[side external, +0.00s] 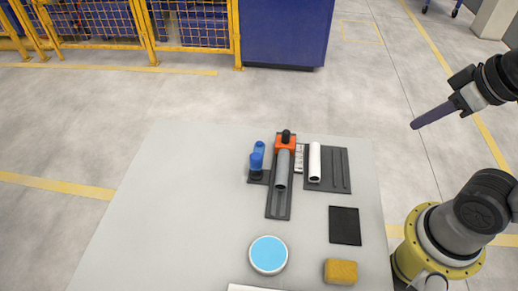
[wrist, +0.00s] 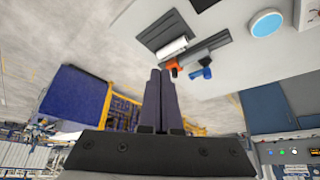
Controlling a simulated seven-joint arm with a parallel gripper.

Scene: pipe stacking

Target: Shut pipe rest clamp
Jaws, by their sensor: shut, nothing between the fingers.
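The pipe rest (side external: 278,205) is a dark grey holder near the table's right-centre, with a grey pipe (side external: 282,170) lying in it. An orange clamp (side external: 285,143) with a black knob sits at its far end; whether it is open or shut is too small to tell. In the wrist view the orange clamp (wrist: 172,65) shows at the end of the grey pipe (wrist: 207,46). My gripper (side external: 416,125) is right of the table in the side view, well away from the clamp. Its fingers (wrist: 161,74) are together and empty.
A white pipe (side external: 314,163) lies on a ridged dark tray (side external: 340,178) beside the rest. A blue piece (side external: 257,158) stands left of the clamp. A black pad (side external: 345,226), a yellow sponge (side external: 341,271) and a blue-topped disc (side external: 268,254) lie nearer. The table's left side is clear.

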